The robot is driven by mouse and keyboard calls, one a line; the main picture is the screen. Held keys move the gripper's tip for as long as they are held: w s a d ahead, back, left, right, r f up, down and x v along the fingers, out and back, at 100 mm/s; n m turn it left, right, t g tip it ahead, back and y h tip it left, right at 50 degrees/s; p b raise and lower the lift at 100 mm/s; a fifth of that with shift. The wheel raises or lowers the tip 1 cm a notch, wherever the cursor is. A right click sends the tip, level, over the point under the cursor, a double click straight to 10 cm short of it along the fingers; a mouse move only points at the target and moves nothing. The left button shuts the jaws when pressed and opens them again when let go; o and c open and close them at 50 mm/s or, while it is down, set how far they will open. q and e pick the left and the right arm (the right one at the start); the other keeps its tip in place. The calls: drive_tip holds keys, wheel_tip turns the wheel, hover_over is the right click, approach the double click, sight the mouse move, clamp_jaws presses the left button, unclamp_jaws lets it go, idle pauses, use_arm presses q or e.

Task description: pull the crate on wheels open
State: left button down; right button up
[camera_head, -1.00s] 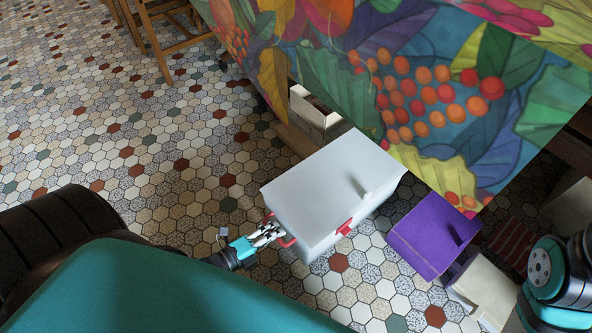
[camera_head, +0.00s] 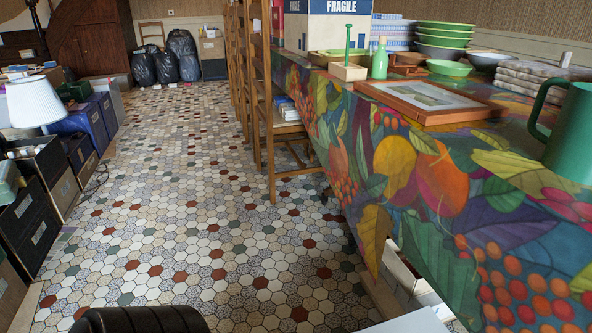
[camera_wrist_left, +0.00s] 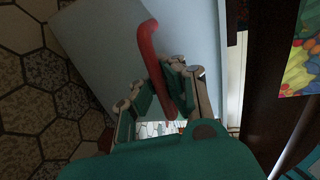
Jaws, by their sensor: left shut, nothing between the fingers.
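A pale grey-white box, likely the crate, fills much of the left wrist view (camera_wrist_left: 190,32). Its red handle (camera_wrist_left: 147,42) stands out from its wall. My left gripper (camera_wrist_left: 163,82) is at this handle, its fingers shut with nothing held; the handle passes close by the fingers, and I cannot tell whether they touch. No wheels show. In the head view only a pale corner of the box shows (camera_head: 415,323) at the bottom edge, beside the table. My right gripper is in neither current view.
A long table (camera_head: 400,190) with a flowered cloth runs along the right, with a wooden chair (camera_head: 270,130) beside it. Dark boxes (camera_head: 40,190) and a white lamp (camera_head: 33,100) line the left. The tiled floor (camera_head: 190,230) between is open.

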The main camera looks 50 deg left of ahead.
use_arm(q)
drive_tip(key=c, duration=2)
unclamp_jaws()
drive_tip(key=shift+c, duration=0.2)
drive_tip(key=o, duration=0.7)
drive_tip(key=shift+c, duration=0.2)
drive_tip(key=v, duration=1.2)
